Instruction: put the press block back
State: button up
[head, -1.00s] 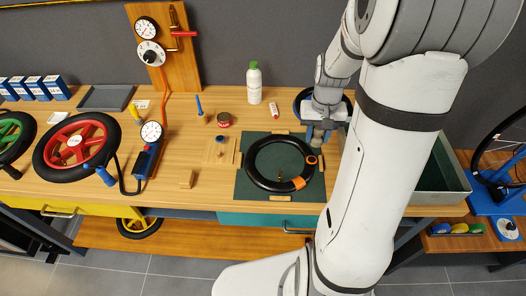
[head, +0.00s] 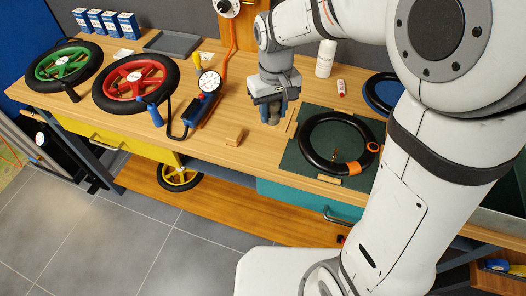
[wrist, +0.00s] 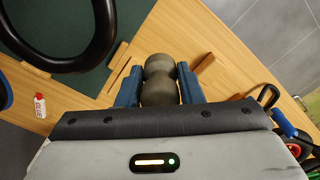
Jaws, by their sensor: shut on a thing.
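My gripper (head: 271,108) points down over the wooden bench, left of the dark green mat (head: 300,165). In the wrist view my gripper (wrist: 160,88) has its two blue fingers on either side of a dark grey, waisted block (wrist: 159,68), shut on it. I take this for the press block. In the head view the press block (head: 270,118) shows only in part below the fingers. It is at or just above the bench top; I cannot tell whether it touches. The fingers and wrist hide what lies right behind it.
A small wooden block (head: 234,136) stands close to the left of my gripper. A black tyre (head: 337,118) lies on the mat to the right. A dial gauge (head: 209,82) with its blue pump and a red wheel (head: 135,80) are to the left.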

aim_at(264, 148)
jog(key=shift+n, duration=0.4)
jog(key=f, duration=0.3)
jog(key=a+f, duration=0.1)
jog(key=f, duration=0.2)
jog(key=s+a+f, duration=0.1)
jog(key=f, duration=0.3)
jog(key=shift+a, duration=0.15)
jog(key=shift+f, duration=0.25)
jog(key=o, duration=1)
jog(key=shift+r, duration=0.1)
jog(key=shift+c, duration=0.2)
notch_tip(264, 148, up, 12)
jog(key=shift+r, duration=0.2)
